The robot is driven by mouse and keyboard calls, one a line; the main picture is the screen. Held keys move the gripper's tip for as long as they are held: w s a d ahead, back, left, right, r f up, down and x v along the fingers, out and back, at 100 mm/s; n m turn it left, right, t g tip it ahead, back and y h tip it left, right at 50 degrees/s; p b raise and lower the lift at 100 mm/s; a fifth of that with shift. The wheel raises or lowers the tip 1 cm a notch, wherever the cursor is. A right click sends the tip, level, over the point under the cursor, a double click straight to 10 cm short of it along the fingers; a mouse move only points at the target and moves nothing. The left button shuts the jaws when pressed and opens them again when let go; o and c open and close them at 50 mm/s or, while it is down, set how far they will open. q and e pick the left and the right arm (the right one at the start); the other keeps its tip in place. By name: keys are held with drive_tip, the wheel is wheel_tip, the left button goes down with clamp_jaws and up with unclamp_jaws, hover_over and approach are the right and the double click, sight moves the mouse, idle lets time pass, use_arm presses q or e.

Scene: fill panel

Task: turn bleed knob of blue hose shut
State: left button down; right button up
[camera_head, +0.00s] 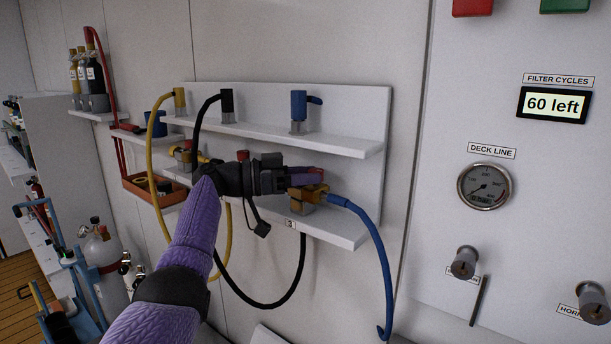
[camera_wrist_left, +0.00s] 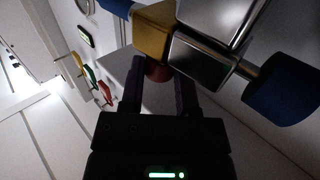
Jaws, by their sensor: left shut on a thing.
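The blue hose (camera_head: 375,240) hangs from a brass block (camera_head: 318,190) on the lower shelf of the white panel. My left gripper (camera_head: 305,177) reaches in from the left in front of this block. In the left wrist view, the fingers (camera_wrist_left: 159,82) stand on either side of a red knob (camera_wrist_left: 158,72) under the brass block (camera_wrist_left: 155,32), shut on it. The fingers mostly hide the knob in the head view, and its turn angle cannot be told. My right gripper is in neither view.
A blue fitting (camera_head: 298,105) stands on the upper shelf (camera_head: 350,146). The deck line gauge (camera_head: 485,187) is on the right wall.

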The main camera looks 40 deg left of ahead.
use_arm(q)
drive_tip(key=shift+c, duration=1.6)
unclamp_jaws()
drive_tip(key=b+v, duration=0.1)
drive_tip(key=v, duration=0.9)
